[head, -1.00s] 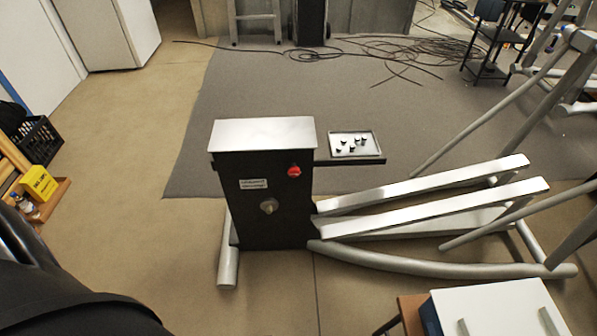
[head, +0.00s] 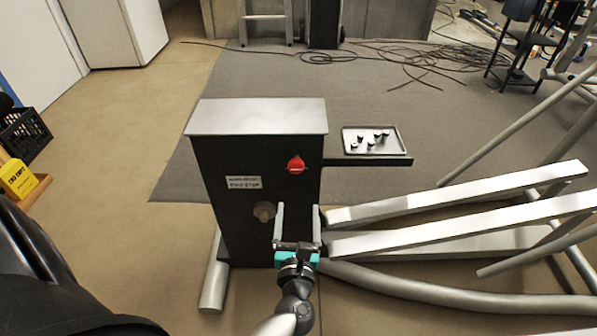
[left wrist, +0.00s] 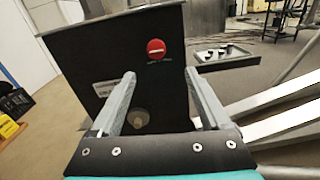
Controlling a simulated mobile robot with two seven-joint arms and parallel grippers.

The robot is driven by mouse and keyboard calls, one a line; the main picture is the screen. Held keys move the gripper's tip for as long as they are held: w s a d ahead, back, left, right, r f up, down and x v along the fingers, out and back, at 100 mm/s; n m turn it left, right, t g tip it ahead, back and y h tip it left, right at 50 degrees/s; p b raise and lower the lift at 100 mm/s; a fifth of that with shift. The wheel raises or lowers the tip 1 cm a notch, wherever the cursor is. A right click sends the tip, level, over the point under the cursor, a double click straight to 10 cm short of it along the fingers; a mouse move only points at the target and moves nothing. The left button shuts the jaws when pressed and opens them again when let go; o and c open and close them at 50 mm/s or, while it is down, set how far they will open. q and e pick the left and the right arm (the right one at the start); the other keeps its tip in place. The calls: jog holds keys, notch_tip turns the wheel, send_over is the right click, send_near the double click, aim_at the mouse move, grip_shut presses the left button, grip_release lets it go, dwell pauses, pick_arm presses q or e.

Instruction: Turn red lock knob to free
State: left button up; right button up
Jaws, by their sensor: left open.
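The red lock knob (head: 296,164) is on the upper right of the dark front panel (head: 225,205) of a box-shaped housing. It also shows in the left wrist view (left wrist: 156,47), with a pale bar across its face lying about level. My left gripper (head: 298,209) is open and empty, below the red knob and in front of the panel. In the left wrist view its two fingers (left wrist: 158,83) point toward the panel, with the red knob beyond and between them, not touched. A pale round knob (head: 264,211) sits lower on the panel, left of the gripper. My right gripper is not in view.
A tray (head: 346,149) with several small dark parts rests on a shelf right of the housing. Long pale rails (head: 450,206) extend right from the housing. A yellow box (head: 17,179) and a black crate (head: 22,134) stand at left. The floor left of the housing is clear.

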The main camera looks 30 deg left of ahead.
aim_at(296, 168)
pick_arm(q)
jog(key=shift+n+y, duration=0.3)
jog(key=shift+n, duration=0.4)
jog(key=b+x, duration=0.2)
jog(key=x, duration=0.9)
jog(key=shift+w+a, duration=0.1)
jog(key=shift+a, duration=0.2)
jog(key=shift+b+x, duration=0.45)
jog(key=shift+x, duration=1.65)
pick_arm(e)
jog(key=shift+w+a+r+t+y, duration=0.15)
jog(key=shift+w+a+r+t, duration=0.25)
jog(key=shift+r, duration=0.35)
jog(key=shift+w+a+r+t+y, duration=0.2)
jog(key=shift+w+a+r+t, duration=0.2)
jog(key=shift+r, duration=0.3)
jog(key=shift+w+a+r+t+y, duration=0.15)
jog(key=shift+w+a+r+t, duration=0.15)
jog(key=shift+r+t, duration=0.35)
pick_arm(q)
jog(key=shift+f, duration=0.1)
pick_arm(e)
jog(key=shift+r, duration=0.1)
pick_arm(q)
jog(key=shift+c, duration=0.3)
grip_shut()
